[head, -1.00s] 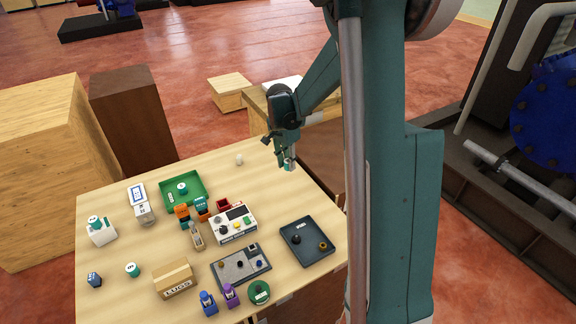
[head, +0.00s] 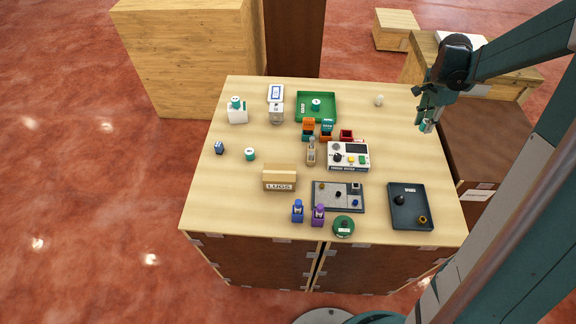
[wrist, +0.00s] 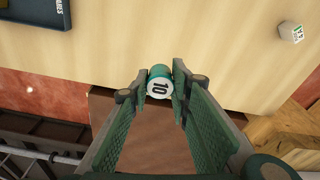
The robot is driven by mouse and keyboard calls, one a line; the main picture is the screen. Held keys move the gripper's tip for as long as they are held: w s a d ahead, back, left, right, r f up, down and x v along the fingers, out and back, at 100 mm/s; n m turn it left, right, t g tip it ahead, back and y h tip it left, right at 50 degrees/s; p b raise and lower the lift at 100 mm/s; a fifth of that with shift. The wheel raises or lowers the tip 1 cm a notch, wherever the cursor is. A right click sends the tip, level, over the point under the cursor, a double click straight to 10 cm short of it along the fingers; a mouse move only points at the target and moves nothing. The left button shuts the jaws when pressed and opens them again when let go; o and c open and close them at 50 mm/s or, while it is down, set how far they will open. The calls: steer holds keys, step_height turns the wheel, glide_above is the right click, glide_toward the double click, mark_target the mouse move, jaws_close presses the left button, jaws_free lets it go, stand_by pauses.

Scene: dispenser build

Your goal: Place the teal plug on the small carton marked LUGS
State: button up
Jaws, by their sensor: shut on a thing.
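My gripper (head: 427,126) is at the right edge of the table in the head view. In the wrist view my gripper (wrist: 160,88) is shut on a teal plug (wrist: 160,80), whose white end reads 10. The plug is above the table's edge. The small carton marked LUGS (head: 279,184) stands at the front middle of the table, far to the left of my gripper. Its tan top shows nothing on it. Similar white and teal round pieces are on the white container (head: 237,114), in the green tray (head: 302,119) and loose on the table (head: 250,154).
The dark tray (head: 422,218) with small parts lies at the right front. A control box (head: 348,162), orange and red bins and a grey board (head: 326,204) fill the middle.

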steer(key=a+r+n, duration=0.2)
steer(key=a, duration=1.3)
step_height(320, 180, up, 5)
steer(key=n+t, duration=0.1)
steer(key=n, duration=0.6)
glide_above(281, 171)
steer(key=shift+s+a+f+y, duration=0.2)
steer(key=shift+a+y, duration=0.05)
steer(key=shift+y, duration=0.05)
steer(key=shift+f+p, duration=0.3)
steer(key=shift+f, duration=2.6)
steer(key=shift+f, duration=0.1)
steer(key=shift+f, duration=2)
steer(key=shift+f, duration=0.15)
